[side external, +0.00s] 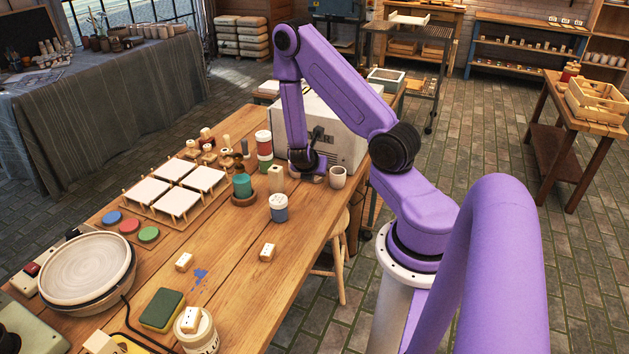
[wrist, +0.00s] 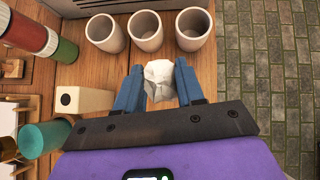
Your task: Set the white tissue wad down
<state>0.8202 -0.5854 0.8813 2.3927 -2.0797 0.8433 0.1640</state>
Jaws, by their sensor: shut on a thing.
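The white tissue wad (wrist: 159,80) is a crumpled pale lump between the two blue fingers of my gripper (wrist: 159,88) in the wrist view. The fingers are shut on it. It is over the wooden table, just short of a row of cups and near the table's edge on the right. I cannot tell whether it touches the wood. In the side external view my gripper (side external: 308,176) is low at the far end of the table, and the wad is not clearly visible there.
Three empty clay cups (wrist: 145,31) stand in a row beyond the wad; one cup (side external: 337,177) shows in the side external view. A cream block with a hole (wrist: 83,100), a teal cylinder (wrist: 44,138) and red-and-green jars (wrist: 30,33) stand left. Bare wood (wrist: 105,71) lies between.

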